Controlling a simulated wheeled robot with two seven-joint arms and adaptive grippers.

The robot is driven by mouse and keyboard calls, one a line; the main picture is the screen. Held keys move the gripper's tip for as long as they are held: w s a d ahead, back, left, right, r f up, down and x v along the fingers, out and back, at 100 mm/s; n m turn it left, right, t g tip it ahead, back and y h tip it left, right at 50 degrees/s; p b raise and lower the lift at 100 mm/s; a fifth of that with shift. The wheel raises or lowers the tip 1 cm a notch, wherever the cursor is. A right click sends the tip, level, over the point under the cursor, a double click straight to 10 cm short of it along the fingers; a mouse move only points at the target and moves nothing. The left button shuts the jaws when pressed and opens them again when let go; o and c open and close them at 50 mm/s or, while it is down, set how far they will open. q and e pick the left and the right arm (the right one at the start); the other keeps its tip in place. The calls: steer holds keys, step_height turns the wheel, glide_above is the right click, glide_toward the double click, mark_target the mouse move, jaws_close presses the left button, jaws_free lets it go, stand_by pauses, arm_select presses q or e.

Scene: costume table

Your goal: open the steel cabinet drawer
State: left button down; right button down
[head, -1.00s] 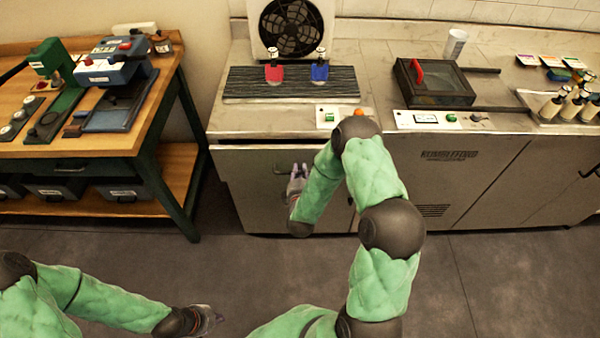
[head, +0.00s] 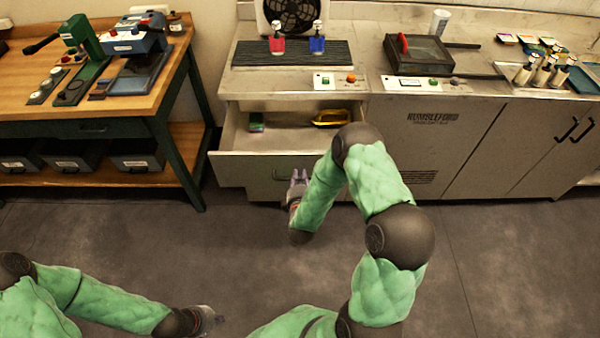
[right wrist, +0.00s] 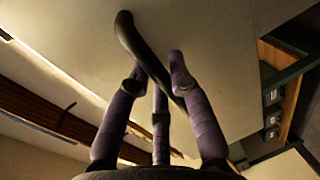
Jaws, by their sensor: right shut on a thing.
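The steel cabinet drawer (head: 240,168) stands pulled out from the cabinet in the head view, its inside showing. A small green thing and a yellow thing lie in it. My right gripper (head: 298,178) is at the drawer's front, shut on its dark handle (head: 281,176). The right wrist view shows the handle (right wrist: 140,45) running between the purple fingers, close to the pale drawer front. My left gripper (head: 208,316) hangs low over the floor at the lower left, away from the cabinet; its fingers are too small to judge.
A wooden workbench (head: 130,110) with green legs stands left of the drawer. On the steel counter (head: 300,90) are a fan, a red and a blue bottle on a dark mat, and a dark lidded box (head: 418,55). The floor in front is clear.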

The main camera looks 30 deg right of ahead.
steer(key=shift+s+a, duration=0.35)
steer(key=shift+s, duration=0.15)
steer(key=shift+f, duration=0.1)
steer(key=c, duration=1.1)
jaws_free()
steer(key=shift+w, duration=0.1)
steer(key=v, duration=1.2)
steer(key=shift+f, duration=0.1)
